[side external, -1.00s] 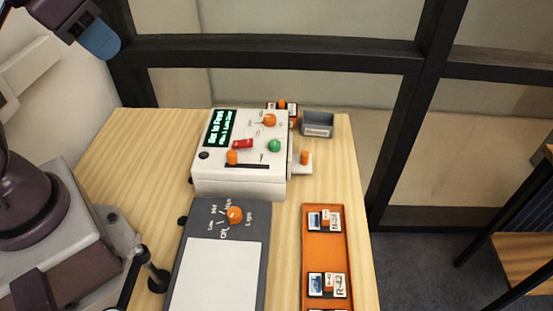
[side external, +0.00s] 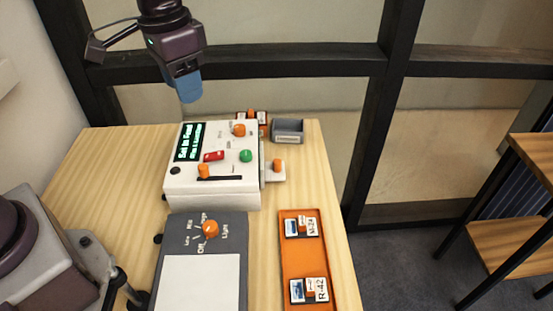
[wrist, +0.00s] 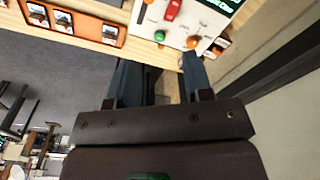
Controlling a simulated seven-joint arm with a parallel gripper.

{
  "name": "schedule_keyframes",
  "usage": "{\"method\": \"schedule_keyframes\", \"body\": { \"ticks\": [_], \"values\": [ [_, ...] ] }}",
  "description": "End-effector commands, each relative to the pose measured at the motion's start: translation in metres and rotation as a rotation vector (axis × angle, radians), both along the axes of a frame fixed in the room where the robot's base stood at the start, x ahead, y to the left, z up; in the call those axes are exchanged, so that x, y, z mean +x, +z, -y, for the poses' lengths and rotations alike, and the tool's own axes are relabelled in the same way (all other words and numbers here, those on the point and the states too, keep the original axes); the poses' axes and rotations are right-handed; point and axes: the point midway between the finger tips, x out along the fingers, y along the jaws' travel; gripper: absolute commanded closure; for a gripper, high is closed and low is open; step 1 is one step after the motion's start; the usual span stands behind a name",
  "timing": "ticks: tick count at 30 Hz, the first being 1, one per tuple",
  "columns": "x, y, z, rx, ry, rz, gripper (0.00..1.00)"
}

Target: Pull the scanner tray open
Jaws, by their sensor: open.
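The scanner is a white box (side external: 210,185) with a green-lit display, a red switch, a green button and orange knobs. A small pale tray (side external: 273,177) with an orange knob (side external: 278,165) sticks out a little from its right side. My gripper (side external: 188,90) hangs above and behind the scanner, well apart from the tray. In the wrist view, its two blue fingers (wrist: 160,78) are spread with nothing between them. Part of the scanner (wrist: 195,12) shows at the top there. I cannot make out the tray in that view.
A grey light box (side external: 205,250) with an orange dial stands in front of the scanner. An orange tray (side external: 303,265) with labelled pieces lies to its right. A grey bin (side external: 287,131) and a labelled holder (side external: 252,118) are behind. A dark-framed partition (side external: 230,65) stands behind the table.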

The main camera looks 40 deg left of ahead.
Motion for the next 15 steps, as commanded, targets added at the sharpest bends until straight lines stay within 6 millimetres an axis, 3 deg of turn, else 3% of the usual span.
{"method": "schedule_keyframes", "body": {
  "ticks": [3, 9, 12, 15],
  "values": [
    [0.04, -0.036, 0.014, 0.008, -0.074, -0.067, 0.54],
    [0.097, -0.101, 0.038, 0.012, -0.209, -0.135, 0.54],
    [0.12, -0.128, 0.047, 0.011, -0.275, -0.141, 0.54],
    [0.143, -0.136, 0.053, 0.009, -0.335, -0.114, 0.54]
  ]
}}
